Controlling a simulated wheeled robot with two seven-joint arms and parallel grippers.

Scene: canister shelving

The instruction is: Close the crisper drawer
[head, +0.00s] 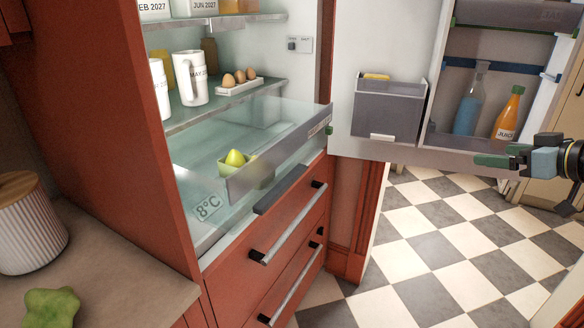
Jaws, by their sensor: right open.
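The crisper drawer (285,150) is clear with a pale front panel. It sits low in the open fridge, and its front stands out past the shelf above. A yellow-green fruit in a pale green bowl (262,174) shows in or behind the drawer front. My right gripper (503,156) is at the right edge, by the lower corner of the open fridge door (400,155), well away from the drawer. Its jaws are open; whether it touches the door I cannot tell. My left gripper is not in view.
White mugs (189,78) and an egg tray (240,86) stand on the shelf above the drawer. The door bins hold a blue bottle (470,104) and an orange juice bottle (508,113). A counter with a ribbed canister (30,228) is at left. The checkered floor (430,240) is clear.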

